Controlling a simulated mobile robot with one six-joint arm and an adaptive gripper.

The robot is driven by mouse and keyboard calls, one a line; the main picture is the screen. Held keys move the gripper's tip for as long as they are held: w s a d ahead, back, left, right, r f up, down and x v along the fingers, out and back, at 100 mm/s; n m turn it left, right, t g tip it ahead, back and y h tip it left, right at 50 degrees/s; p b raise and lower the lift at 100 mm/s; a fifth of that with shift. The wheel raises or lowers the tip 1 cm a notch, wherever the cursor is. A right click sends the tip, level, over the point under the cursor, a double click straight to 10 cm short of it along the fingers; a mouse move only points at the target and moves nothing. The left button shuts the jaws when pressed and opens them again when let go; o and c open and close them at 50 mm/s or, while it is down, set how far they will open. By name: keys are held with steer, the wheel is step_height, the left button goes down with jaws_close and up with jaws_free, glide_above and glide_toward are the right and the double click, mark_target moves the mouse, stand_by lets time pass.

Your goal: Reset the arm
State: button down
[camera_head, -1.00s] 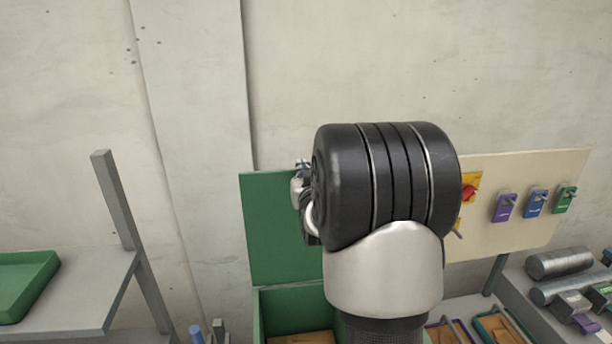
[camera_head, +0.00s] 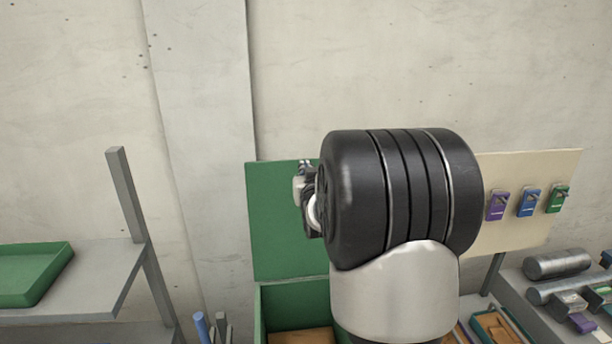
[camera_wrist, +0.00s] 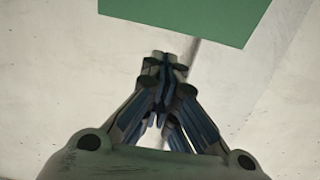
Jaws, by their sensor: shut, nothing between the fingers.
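My gripper (camera_wrist: 163,62) shows in the wrist view with its two fingers drawn together at the tips. It is shut and holds nothing. A flat green panel (camera_wrist: 190,15) is beyond the fingertips, with pale wall around it. In the head view my large black arm joint and silver link fill the centre right and hide most of the gripper. Only a small part of the wrist end shows at the joint's left, in front of the green panel (camera_head: 275,215).
A cream board (camera_head: 525,215) with purple, blue and green padlocks stands at right. Below it a grey bench holds metal cylinders (camera_head: 557,264). A green open box (camera_head: 285,308) is under the panel. A green tray (camera_head: 35,275) sits on a grey shelf (camera_head: 100,275) at left.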

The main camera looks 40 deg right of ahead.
steer(key=s+a+n+g+y, duration=0.25)
steer(key=s+a, duration=0.35)
steer(key=a, duration=0.5)
steer(key=s+a+n+g+y, duration=0.1)
steer(key=s+a+y, duration=0.2)
steer(key=s+a, duration=0.55)
steer(key=s+a+f+n+g+y, duration=0.1)
steer(key=s+a+f+g+y, duration=0.15)
steer(key=s+a, duration=0.5)
steer(key=s+a+f+n+g+y, duration=0.1)
steer(key=s+a+f+n+g, duration=0.1)
steer(key=s+a+f, duration=0.4)
steer(key=s+a+f+g+b, duration=0.1)
steer(key=s+f+b, duration=0.4)
steer(key=f+b, duration=0.7)
steer(key=shift+a+g, duration=0.2)
steer(key=shift+g, duration=0.2)
